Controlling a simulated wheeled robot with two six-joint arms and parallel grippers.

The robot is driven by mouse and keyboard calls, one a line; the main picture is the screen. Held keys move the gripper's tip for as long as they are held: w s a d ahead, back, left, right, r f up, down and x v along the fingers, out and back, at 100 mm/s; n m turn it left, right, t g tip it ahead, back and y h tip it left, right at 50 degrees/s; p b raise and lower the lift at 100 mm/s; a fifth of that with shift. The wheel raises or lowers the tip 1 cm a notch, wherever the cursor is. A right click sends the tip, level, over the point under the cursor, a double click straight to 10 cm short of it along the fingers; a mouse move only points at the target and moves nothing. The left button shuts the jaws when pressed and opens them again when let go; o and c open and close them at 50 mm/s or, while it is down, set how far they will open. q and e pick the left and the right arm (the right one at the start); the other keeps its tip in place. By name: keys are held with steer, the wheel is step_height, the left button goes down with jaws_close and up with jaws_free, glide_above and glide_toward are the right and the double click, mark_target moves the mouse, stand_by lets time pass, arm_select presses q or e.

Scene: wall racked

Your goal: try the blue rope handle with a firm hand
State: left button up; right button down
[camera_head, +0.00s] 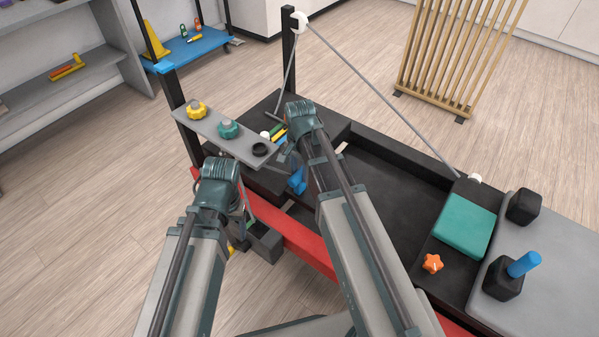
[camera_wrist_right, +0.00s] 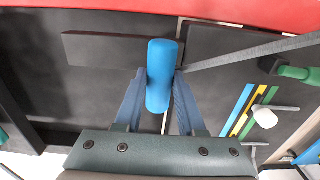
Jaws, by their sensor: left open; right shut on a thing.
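The blue rope handle (camera_wrist_right: 161,72) is a smooth blue cylinder in the right wrist view. My right gripper (camera_wrist_right: 160,88) is shut on it, with one blue finger on each side. A grey rope or strap (camera_wrist_right: 245,53) runs from beside the handle to the right edge. In the head view a bit of blue (camera_head: 298,181) shows beside my right arm; I cannot tell whether it is handle or finger. My left gripper (camera_head: 243,217) is open and low, left of the red front edge, mostly hidden behind its wrist; I see nothing in it.
A grey shelf with yellow, teal and black knobs (camera_head: 228,129) stands close beyond my left wrist. A black post (camera_head: 289,57) carries a grey cable down to the right. The black tray's middle is clear.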

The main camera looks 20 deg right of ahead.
steer(key=shift+s+d, duration=1.1)
steer(key=shift+s, duration=0.3)
steer(key=shift+s+d, duration=1.05)
steer(key=shift+s, duration=0.35)
stand_by(2.9)
steer(key=shift+w+a, duration=0.1)
steer(key=shift+w, duration=0.05)
stand_by(0.4)
steer(key=shift+c, duration=2.2)
jaws_free()
steer(key=shift+w+r, duration=0.1)
steer(key=shift+r, duration=0.05)
step_height(320, 180, up, 14)
steer(key=p, duration=1.4)
steer(key=shift+f, duration=0.2)
